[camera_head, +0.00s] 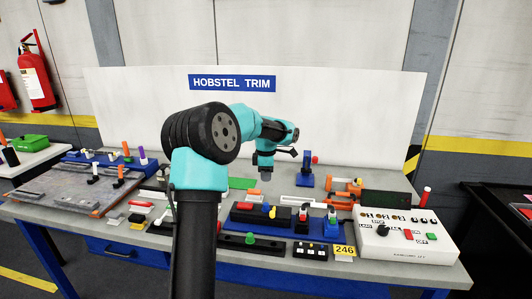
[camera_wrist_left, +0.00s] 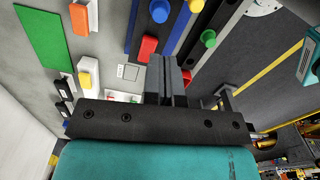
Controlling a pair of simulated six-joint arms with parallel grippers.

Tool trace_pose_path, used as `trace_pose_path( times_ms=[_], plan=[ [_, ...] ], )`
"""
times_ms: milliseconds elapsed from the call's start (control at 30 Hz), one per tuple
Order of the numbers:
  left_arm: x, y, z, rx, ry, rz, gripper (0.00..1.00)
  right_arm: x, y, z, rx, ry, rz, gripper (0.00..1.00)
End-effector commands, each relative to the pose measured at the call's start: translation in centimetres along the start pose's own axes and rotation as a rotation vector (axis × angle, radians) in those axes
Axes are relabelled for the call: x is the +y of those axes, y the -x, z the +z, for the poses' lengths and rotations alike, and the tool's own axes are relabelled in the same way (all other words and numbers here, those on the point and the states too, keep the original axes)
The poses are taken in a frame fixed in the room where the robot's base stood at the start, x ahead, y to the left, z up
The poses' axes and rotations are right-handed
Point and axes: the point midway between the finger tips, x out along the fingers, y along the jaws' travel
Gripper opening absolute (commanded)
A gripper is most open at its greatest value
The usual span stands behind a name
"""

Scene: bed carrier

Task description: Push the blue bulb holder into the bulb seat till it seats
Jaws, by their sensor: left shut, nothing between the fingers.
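A small round blue piece (camera_head: 272,212) stands beside a yellow one on a dark block on the blue base, and I take it for the bulb holder. It also shows in the left wrist view (camera_wrist_left: 160,10), near the top edge. I cannot tell which fixture is the bulb seat. My left gripper (camera_head: 265,176) is above the bench, behind the blue base in the head view. In the left wrist view its fingers (camera_wrist_left: 167,68) are together and empty, apart from the blue piece. My right gripper is not in view.
A red block (camera_wrist_left: 148,48) and a green knob (camera_wrist_left: 208,38) lie near the fingers in the wrist view. A white control box (camera_head: 405,235) stands at the right of the bench, with a blue upright stand (camera_head: 305,179) farther back. A white backboard (camera_head: 340,110) closes the rear.

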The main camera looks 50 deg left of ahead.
Motion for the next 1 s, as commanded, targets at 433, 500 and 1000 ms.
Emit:
trace_pose_path(
  times_ms=[433, 500, 1000],
  plan=[
    [0.0, 8.3, 0.0, -0.001, 0.000, 0.003, 0.00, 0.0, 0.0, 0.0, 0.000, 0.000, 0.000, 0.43],
    [0.0, 9.1, 0.0, -0.001, 0.000, 0.002, 0.00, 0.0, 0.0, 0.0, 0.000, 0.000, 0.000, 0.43],
    [0.0, 10.1, -0.1, 0.000, -0.002, 0.002, 0.00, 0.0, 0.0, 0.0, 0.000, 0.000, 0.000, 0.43]
  ],
)
